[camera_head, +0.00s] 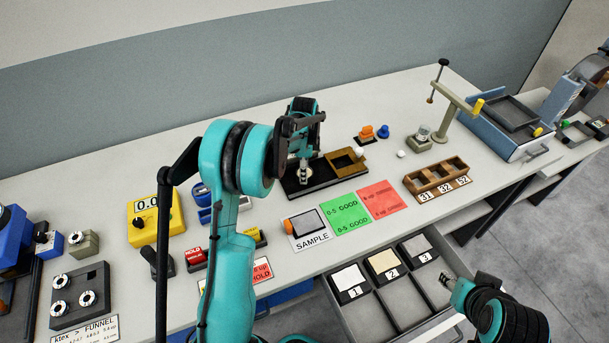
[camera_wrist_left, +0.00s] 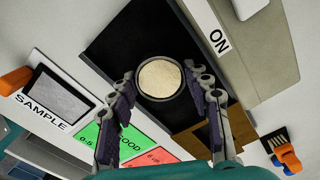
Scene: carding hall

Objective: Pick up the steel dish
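The steel dish (camera_wrist_left: 160,78) is round, with a dark rim and a pale cream filling. In the left wrist view it sits on a black plate (camera_wrist_left: 120,45). My left gripper (camera_wrist_left: 158,72) is open, with one finger on each side of the dish's near part; I cannot tell whether they touch it. In the head view my left gripper (camera_head: 303,174) points down over the black plate (camera_head: 296,190) and largely hides the dish. My right gripper (camera_head: 447,281) is by the open drawer at the lower right, with its opening unclear.
A brown wooden block (camera_head: 345,161) stands on the plate's right end. In front lie a SAMPLE card (camera_head: 311,242), a green card (camera_head: 345,214) and a red card (camera_head: 381,199). An open drawer (camera_head: 408,300) with numbered swatches juts out. A wooden tray (camera_head: 437,178) stands to the right.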

